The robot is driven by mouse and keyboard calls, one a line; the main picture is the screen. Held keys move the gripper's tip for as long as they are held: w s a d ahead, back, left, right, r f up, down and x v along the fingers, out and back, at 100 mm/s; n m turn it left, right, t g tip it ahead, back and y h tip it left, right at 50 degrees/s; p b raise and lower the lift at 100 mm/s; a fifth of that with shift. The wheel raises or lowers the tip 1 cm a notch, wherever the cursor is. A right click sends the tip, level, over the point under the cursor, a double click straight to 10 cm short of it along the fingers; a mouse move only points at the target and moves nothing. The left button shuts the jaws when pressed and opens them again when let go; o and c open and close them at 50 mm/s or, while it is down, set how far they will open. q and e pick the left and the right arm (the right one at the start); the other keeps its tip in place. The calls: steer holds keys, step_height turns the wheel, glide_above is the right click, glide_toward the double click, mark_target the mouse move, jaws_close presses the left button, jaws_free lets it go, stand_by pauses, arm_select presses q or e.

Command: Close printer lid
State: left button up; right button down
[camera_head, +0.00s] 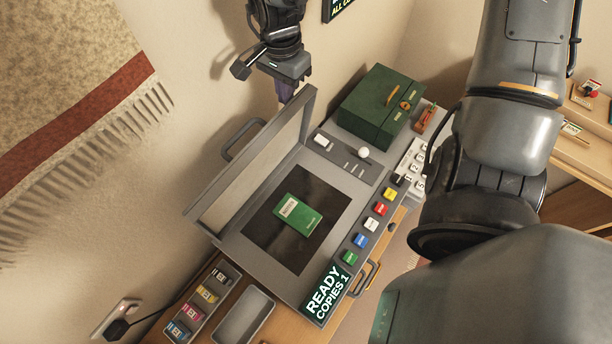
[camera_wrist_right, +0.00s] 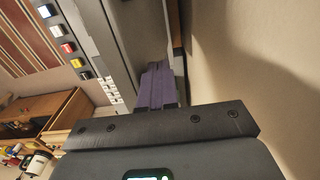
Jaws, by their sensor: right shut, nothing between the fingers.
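The printer (camera_head: 232,242) has its lid (camera_head: 308,104) standing open, tilted up from the body along the wall side. A handle (camera_head: 228,146) shows on the lid's wall side. A green booklet (camera_head: 298,214) lies on the dark glass (camera_head: 262,247). My right gripper (camera_head: 284,97) is shut and empty, its purple fingers pointing down by the lid's upper far end, on the wall side. The lid partly hides the fingertips, so I cannot tell whether they touch it. The shut fingers also show in the right wrist view (camera_wrist_right: 158,88). My left gripper is not in view.
A green box (camera_head: 380,105) stands at the printer's far end. Coloured buttons (camera_head: 380,209) and a "READY COPIES 1" display (camera_head: 327,295) line its side. A cartridge tray (camera_head: 205,300) and an empty tray (camera_head: 244,315) sit nearby. My large arm link fills the right.

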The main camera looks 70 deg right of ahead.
mark_target(299, 100)
steer(key=shift+f, duration=0.3)
steer(key=shift+s, duration=0.15)
steer(key=shift+s+a+f, duration=0.15)
steer(key=shift+s+a, duration=0.1)
steer(key=shift+s, duration=0.55)
steer(key=shift+s+a+f, duration=0.15)
steer(key=shift+s+a, duration=0.05)
steer(key=shift+s, duration=0.55)
steer(key=s+a+f+b, duration=0.1)
steer(key=s+b, duration=0.1)
steer(key=s, duration=0.3)
step_height(299, 100, up, 8)
steer(key=p, duration=0.8)
steer(key=shift+w+a, duration=0.15)
